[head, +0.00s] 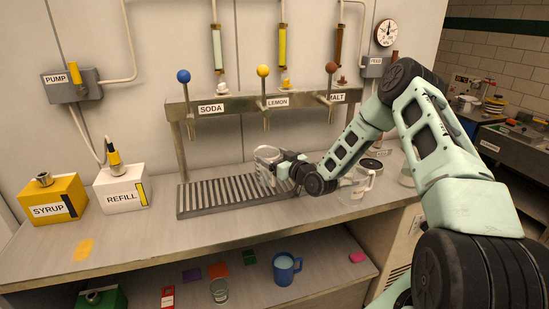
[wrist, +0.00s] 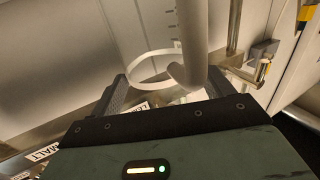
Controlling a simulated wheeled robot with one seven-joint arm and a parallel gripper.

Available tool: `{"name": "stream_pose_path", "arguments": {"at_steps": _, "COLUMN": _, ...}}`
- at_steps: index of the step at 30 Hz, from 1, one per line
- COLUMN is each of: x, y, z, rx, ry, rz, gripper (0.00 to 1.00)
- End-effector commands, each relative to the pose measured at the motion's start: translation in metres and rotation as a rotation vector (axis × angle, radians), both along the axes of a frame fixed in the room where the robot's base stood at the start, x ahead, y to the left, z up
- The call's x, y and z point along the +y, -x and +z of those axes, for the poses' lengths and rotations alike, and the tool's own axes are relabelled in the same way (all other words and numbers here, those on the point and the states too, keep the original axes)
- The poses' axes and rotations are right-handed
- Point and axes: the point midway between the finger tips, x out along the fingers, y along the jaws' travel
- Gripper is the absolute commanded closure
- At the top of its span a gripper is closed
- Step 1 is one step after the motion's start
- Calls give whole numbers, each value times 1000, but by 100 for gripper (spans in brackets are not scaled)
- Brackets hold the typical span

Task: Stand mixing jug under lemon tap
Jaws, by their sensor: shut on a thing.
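The clear mixing jug (head: 266,154) is at the drip tray, below the lemon tap (head: 265,114), which has a yellow knob and a LEMON label. My gripper (head: 282,168) is shut on the jug from its right side. In the wrist view the pale rim of the jug (wrist: 133,77) shows between the fingers, and my gripper (wrist: 167,88) fills the lower part. I cannot tell whether the jug's base touches the slatted drip tray (head: 203,203) or hangs just above it. The jug looks roughly upright.
The soda tap (head: 188,110) with a blue knob is left, the malt tap (head: 330,100) right. Another clear jug (head: 358,183) stands right of the tray. The syrup box (head: 60,200) and refill box (head: 121,190) stand left. A blue mug (head: 286,269) is on the lower shelf.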

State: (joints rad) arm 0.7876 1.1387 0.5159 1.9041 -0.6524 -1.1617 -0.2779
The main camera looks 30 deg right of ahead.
Motion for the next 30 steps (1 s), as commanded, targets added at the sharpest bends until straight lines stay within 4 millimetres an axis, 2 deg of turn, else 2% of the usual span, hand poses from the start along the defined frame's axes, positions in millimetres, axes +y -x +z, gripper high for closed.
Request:
{"name": "stream_pose_path", "arguments": {"at_steps": 11, "x": 0, "y": 0, "z": -6, "rx": -1, "ry": 0, "rz": 0, "gripper": 57}}
{"name": "stream_pose_path", "arguments": {"at_steps": 12, "x": 0, "y": 0, "z": -5, "rx": -1, "ry": 0, "rz": 0, "gripper": 12}}
{"name": "stream_pose_path", "arguments": {"at_steps": 13, "x": 0, "y": 0, "z": -5, "rx": -1, "ry": 0, "rz": 0, "gripper": 4}}
{"name": "stream_pose_path", "arguments": {"at_steps": 14, "x": 0, "y": 0, "z": -5, "rx": -1, "ry": 0, "rz": 0, "gripper": 0}}
{"name": "stream_pose_path", "arguments": {"at_steps": 30, "x": 0, "y": 1, "z": -5, "rx": 0, "ry": 0, "rz": 0, "gripper": 0}}
